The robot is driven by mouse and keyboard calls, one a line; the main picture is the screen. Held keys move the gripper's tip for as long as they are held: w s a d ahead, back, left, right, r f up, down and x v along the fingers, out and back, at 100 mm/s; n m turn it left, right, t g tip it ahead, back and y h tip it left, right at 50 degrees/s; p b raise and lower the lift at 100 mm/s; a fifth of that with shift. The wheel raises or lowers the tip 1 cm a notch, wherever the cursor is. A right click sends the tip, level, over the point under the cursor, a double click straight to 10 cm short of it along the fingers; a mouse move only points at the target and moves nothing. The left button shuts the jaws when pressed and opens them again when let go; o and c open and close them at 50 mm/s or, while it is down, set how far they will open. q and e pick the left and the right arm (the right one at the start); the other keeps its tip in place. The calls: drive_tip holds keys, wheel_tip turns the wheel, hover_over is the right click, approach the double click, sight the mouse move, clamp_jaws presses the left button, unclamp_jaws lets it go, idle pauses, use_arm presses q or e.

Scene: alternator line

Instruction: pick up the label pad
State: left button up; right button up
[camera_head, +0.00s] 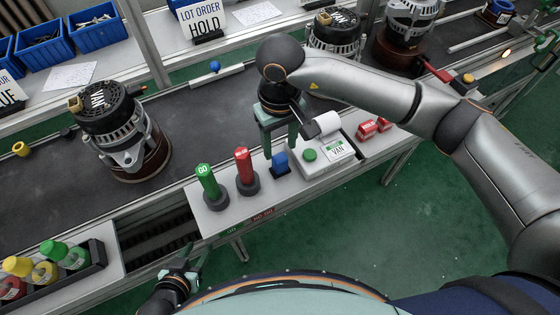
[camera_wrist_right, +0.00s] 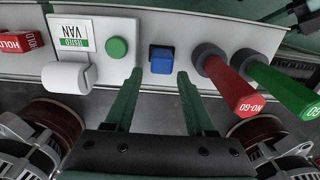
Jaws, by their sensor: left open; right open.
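The label pad, seemingly the small blue block (camera_head: 281,161) on a dark base, stands on the light shelf between the red NO-GO post and the label printer. It also shows in the right wrist view (camera_wrist_right: 161,62). My right gripper (camera_head: 280,150) is open and empty, pointing at the shelf. In the right wrist view its fingers (camera_wrist_right: 160,78) reach toward the blue block, one to each side; I cannot tell whether they touch it. My left gripper (camera_head: 188,262) is open and empty, low in front of the conveyor, away from the pad.
The label printer (camera_head: 325,160) with green button and VAN label is close to the pad. The red NO-GO post (camera_head: 245,170) and green GO post (camera_head: 210,185) stand on its other side. Alternators (camera_head: 122,130) sit on the conveyor behind. Red HOLD tags (camera_head: 367,131) lie beyond the printer.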

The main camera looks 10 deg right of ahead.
sight(280, 157)
drive_tip(key=f, duration=0.3)
drive_tip(key=shift+s+f+p, duration=0.3)
drive_tip(key=shift+f+p, duration=0.05)
drive_tip(key=shift+f, duration=0.45)
clamp_jaws()
